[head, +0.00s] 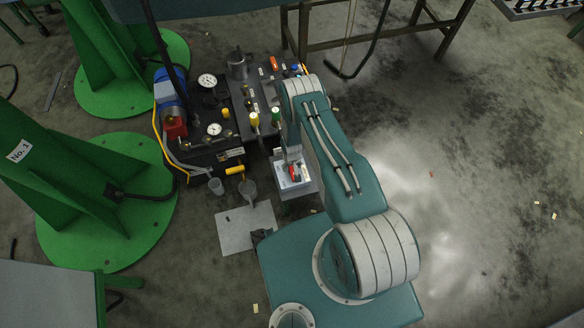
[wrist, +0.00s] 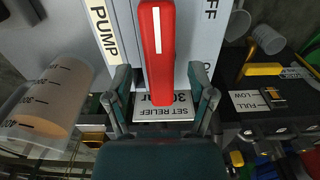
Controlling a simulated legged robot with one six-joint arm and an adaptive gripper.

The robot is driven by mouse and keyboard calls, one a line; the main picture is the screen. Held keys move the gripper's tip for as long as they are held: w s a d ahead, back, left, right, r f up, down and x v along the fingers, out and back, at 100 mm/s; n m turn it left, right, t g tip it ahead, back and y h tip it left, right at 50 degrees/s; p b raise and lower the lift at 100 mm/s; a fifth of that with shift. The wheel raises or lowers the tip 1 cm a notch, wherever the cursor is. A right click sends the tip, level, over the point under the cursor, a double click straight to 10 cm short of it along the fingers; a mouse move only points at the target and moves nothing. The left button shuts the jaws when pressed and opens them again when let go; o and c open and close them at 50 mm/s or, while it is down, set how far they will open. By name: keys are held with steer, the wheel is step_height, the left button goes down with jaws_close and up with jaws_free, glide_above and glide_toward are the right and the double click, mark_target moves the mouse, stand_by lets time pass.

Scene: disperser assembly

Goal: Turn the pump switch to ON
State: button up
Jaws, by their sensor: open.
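The pump switch is a red handle (wrist: 157,45) with a white stripe, on a light panel (wrist: 85,50) marked PUMP. In the wrist view it runs upright in the picture, with its near end between my fingers. The letters FF show at upper right, and a label by my right finger is mostly hidden. In the head view, the red handle (head: 293,172) sits on the white box (head: 283,184), just below the end of my arm. My gripper (wrist: 160,82) is open, one finger on each side of the handle, with gaps visible. Contact cannot be told.
A SET RELIEF label (wrist: 165,113) lies below the handle. A measuring cup (wrist: 50,95) stands at left. The pump rig (head: 205,110) with gauges and a blue motor is left of my arm. A grey plate (head: 235,228) lies on the floor. Open floor is at right.

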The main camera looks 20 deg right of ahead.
steer(key=shift+f, duration=0.65)
jaws_close()
